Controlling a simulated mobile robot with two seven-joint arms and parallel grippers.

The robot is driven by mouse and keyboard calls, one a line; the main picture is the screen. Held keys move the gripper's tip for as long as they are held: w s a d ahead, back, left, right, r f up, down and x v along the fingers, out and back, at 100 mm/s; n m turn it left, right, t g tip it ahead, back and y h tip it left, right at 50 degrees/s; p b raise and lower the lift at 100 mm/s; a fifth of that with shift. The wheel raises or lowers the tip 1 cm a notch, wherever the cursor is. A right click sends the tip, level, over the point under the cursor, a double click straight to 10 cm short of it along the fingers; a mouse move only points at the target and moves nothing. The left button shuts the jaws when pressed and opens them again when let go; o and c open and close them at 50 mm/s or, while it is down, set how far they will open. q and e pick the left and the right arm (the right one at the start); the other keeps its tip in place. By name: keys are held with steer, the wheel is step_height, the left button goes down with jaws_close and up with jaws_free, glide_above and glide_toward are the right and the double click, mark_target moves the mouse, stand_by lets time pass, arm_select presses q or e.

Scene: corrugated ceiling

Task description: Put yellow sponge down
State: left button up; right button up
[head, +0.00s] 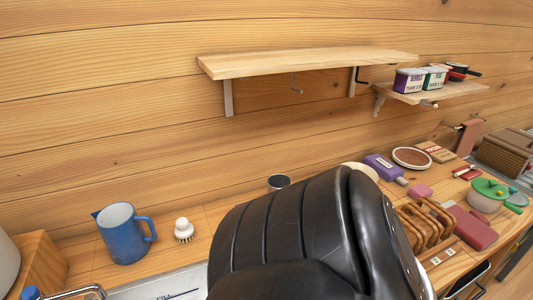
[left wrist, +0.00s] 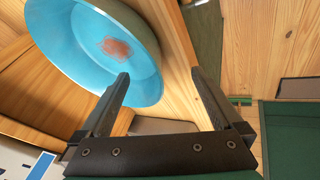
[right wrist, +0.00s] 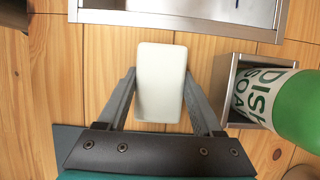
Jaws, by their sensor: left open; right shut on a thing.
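My right gripper (right wrist: 160,98) is shut on a pale, off-white rounded block in the right wrist view, which I take to be the sponge (right wrist: 160,75); it looks whitish rather than yellow here. The block sits between the two fingers, above a wooden plank surface. I cannot tell whether it touches the wood. My left gripper (left wrist: 160,82) is open in the left wrist view, with nothing between its fingers. A blue dish with a brown stain (left wrist: 90,45) lies beyond its left finger. Neither gripper shows in the head view, where my black arm covers the middle.
In the right wrist view a green dish soap bottle (right wrist: 295,105) lies across a metal holder (right wrist: 228,90), right of the gripper. A metal-rimmed basin edge (right wrist: 180,20) is above. In the head view a blue jug (head: 122,235) and a brush (head: 183,230) stand on the counter.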

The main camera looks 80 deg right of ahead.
steer(key=shift+f, duration=0.1)
steer(key=o, duration=1.4)
steer(key=shift+o, duration=0.2)
steer(key=v, duration=1.2)
steer(key=shift+r, duration=0.2)
steer(key=shift+o, duration=0.2)
